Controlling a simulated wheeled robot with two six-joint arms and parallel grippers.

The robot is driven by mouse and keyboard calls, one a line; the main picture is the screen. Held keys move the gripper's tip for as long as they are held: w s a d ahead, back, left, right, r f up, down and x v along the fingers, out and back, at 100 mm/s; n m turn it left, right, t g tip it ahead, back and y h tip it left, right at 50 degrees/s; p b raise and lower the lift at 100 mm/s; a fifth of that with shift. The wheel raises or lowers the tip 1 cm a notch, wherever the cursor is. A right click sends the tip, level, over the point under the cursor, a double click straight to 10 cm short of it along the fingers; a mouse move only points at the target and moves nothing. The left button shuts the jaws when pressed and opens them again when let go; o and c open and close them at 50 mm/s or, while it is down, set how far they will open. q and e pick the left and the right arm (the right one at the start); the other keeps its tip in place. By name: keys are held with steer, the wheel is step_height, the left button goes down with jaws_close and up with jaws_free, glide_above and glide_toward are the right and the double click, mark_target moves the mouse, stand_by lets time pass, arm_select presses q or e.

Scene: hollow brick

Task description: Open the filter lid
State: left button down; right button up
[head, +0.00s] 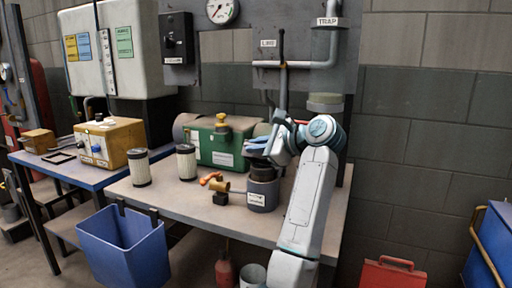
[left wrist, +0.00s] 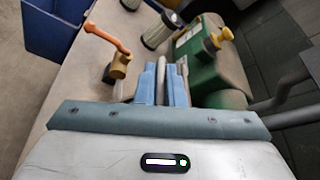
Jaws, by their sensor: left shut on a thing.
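The filter housing (head: 262,196) is a dark grey pot with a white label, standing near the right end of the workbench. Its dark round lid (head: 265,173) is at the top, directly below my left gripper (head: 259,146); I cannot tell whether it is seated or slightly raised. My left gripper's blue fingers are shut on the lid's grip, which is mostly hidden. In the left wrist view, the blue fingers (left wrist: 166,84) close around a narrow grey piece, and the housing is hidden behind the gripper body. My right gripper is not in view.
On the workbench (head: 175,199) stand two pleated filters (head: 140,167) (head: 187,162), a brass valve with an orange handle (head: 217,186) and a green box (head: 222,145). A blue bin (head: 125,245) hangs at the front. Pipes (head: 300,64) run behind the gripper.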

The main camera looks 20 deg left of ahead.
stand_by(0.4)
arm_select(q)
steer(key=c, duration=1.8)
jaws_free()
steer(key=shift+w, duration=0.1)
